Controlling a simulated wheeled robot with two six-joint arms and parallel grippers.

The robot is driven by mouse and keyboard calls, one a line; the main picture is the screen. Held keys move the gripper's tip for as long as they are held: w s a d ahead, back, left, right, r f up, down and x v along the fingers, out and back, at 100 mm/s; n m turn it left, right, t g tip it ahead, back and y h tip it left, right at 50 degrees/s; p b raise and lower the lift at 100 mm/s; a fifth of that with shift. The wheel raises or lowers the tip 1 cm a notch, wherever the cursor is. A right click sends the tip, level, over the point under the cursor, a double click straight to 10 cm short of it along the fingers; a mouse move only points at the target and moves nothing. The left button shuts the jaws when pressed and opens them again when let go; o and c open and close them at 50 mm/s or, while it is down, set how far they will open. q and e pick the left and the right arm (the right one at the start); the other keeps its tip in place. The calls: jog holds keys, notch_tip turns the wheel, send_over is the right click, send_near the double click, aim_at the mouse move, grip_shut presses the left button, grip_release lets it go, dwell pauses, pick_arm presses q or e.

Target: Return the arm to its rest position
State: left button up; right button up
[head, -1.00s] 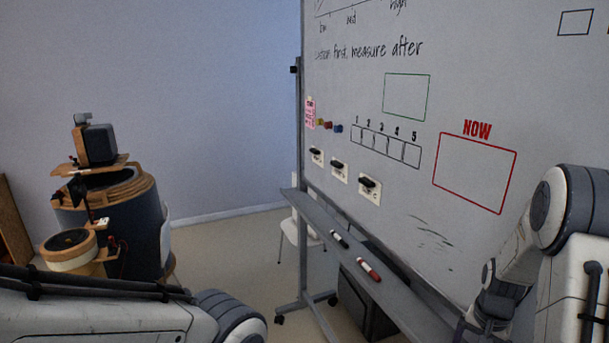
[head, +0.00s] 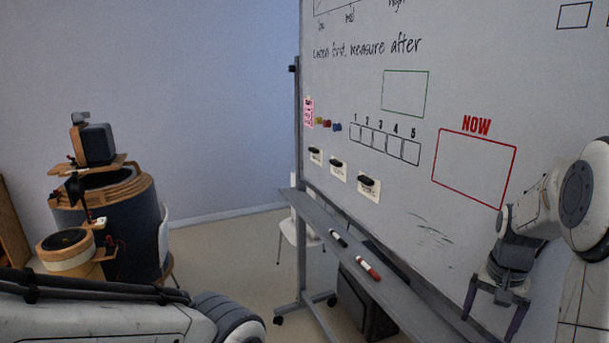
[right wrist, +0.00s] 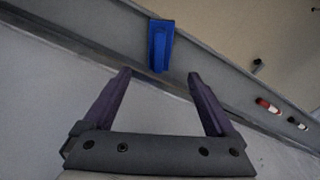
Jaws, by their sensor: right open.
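My right gripper (head: 492,310) is at the lower right of the head view, in front of the whiteboard (head: 400,215) and near its tray (head: 400,290). Its two purple fingers are spread, with nothing between them. In the right wrist view the gripper (right wrist: 163,85) is open and empty, and a blue block-like object (right wrist: 160,45) lies on the tray beyond the fingertips. My left arm crosses the lower left of the head view; its gripper is out of frame.
A black marker (head: 339,238) and a red marker (head: 368,269) lie on the tray. Cards with black clips (head: 368,187) hang on the board. A dark round barrel-like stand (head: 115,225) with wooden parts is at the left. A white chair (head: 297,230) stands behind the board.

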notch_tip(320, 180, down, 12)
jog(key=shift+w+d+r+p, duration=0.1)
jog(key=shift+w+d+p, duration=0.05)
jog(key=shift+p, duration=0.75)
jog(key=shift+w+d+r, duration=0.1)
jog(key=shift+r, duration=0.2)
jog(key=r+b, duration=0.2)
jog(key=r, duration=0.1)
jog(key=shift+a, duration=0.35)
jog(key=s+a+b, duration=0.3)
jog(key=a, duration=0.5)
jog(key=s+a+b, duration=0.2)
jog(key=s+a, duration=0.2)
jog(key=a, duration=0.4)
jog(key=shift+s+d+f+h, duration=0.75)
jog(key=shift+s+f+h, duration=1.05)
jog(key=shift+s+f, duration=0.35)
jog(key=w+a+f+n+t+h+p, duration=0.2)
jog(key=w+f+n+t+h, duration=0.2)
jog(key=w+n+t+h, duration=0.3)
jog(key=w+n+h, duration=0.1)
jog(key=w+h, duration=0.3)
jog(key=shift+f, duration=0.25)
